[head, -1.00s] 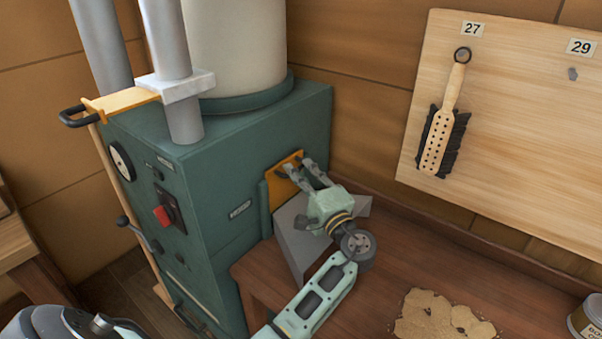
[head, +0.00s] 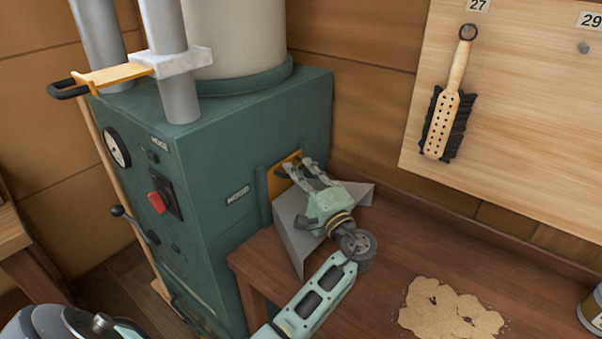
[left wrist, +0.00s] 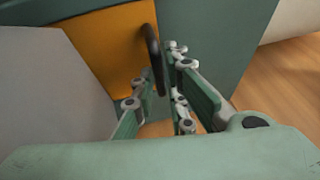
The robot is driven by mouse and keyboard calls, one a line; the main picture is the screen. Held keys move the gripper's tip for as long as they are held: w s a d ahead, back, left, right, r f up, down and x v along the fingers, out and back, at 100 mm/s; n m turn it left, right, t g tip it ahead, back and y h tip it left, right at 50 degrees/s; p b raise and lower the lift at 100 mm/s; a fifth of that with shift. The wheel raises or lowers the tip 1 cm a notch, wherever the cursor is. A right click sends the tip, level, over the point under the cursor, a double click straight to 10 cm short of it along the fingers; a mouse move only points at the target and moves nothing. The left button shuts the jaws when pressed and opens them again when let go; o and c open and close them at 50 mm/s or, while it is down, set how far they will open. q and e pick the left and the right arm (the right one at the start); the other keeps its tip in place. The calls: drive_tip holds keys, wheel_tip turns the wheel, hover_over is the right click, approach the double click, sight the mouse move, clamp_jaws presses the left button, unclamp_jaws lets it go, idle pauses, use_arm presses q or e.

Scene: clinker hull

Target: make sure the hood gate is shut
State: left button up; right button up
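The hood gate (head: 273,184) is an orange plate where the grey hood (head: 291,238) meets the side of the green machine. It also shows in the left wrist view (left wrist: 112,55), with a dark curved handle (left wrist: 152,50) standing out from it. My left gripper (head: 291,166) is at the plate, above the hood. In the left wrist view its fingers (left wrist: 161,72) lie on either side of the handle. I cannot tell whether they press on it. How far the plate sits in its slot is partly hidden by my gripper. My right gripper is not in view.
The green machine (head: 215,165) carries grey pipes and another orange slide (head: 112,76) with a black handle. A wooden bench (head: 375,250) holds a sawdust patch (head: 450,310) and a can (head: 592,308). A brush (head: 446,120) hangs on a board behind.

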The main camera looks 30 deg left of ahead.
use_arm(q)
drive_tip(key=shift+o, duration=1.4)
drive_tip(key=v, duration=1.2)
